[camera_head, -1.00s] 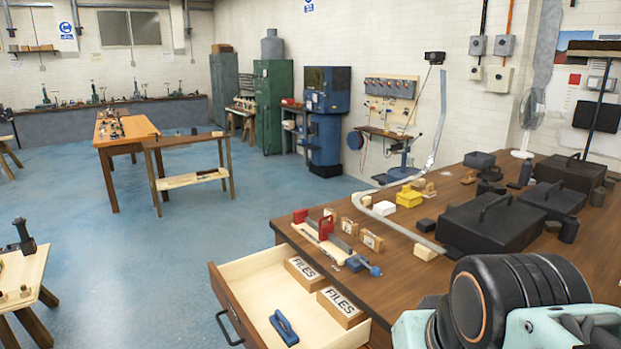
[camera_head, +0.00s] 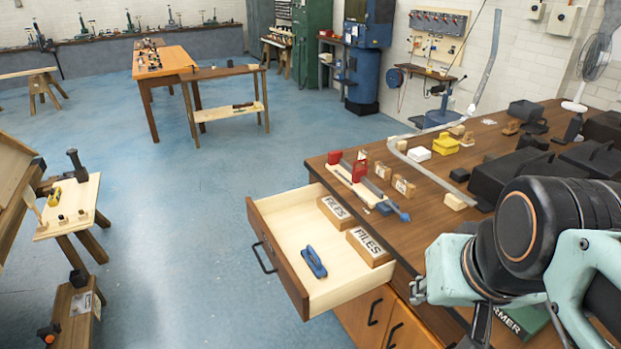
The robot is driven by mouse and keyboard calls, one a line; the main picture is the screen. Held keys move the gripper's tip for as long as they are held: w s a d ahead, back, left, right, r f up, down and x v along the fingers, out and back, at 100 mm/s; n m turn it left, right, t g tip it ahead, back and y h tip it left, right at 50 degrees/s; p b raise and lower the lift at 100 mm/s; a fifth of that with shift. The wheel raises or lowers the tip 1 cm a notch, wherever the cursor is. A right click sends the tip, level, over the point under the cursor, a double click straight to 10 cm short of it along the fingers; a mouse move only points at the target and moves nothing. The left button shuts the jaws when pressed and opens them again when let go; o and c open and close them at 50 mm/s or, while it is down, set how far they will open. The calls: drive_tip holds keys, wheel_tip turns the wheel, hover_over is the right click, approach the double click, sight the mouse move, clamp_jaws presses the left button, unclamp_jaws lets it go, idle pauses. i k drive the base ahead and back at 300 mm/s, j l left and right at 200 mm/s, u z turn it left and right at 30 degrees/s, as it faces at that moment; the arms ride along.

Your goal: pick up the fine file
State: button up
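Two slim files lie side by side on a pale board on the workbench, with red grips (camera_head: 360,170) at their far ends. A blue handle (camera_head: 392,208) lies at the near end of the board. A blue oblong tool (camera_head: 314,262) lies in the open drawer (camera_head: 290,228). I cannot tell which of these is the fine file. My arm fills the lower right, in front of the bench and right of the drawer. My gripper is not clearly shown there, and its fingers cannot be made out. Nothing is seen held.
Two wooden blocks marked FILES (camera_head: 369,246) sit in the drawer's right side. Dark cases (camera_head: 520,175), a yellow block (camera_head: 446,144) and a bent metal strip (camera_head: 425,167) occupy the workbench (camera_head: 440,210). A small table (camera_head: 75,205) stands left. Blue floor (camera_head: 190,230) between is clear.

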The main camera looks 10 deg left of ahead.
sight(313, 261)
drive_tip(key=z, duration=1.5)
drive_tip(key=j+u, duration=0.1)
drive_tip(key=u, duration=1.9)
drive_tip(key=i+z, duration=0.4)
drive_tip(key=i+j+z, duration=0.2)
drive_tip(key=z, duration=0.2)
drive_tip(key=j+z, duration=0.2)
drive_tip(key=z, duration=0.5)
drive_tip(key=k+l, duration=0.05)
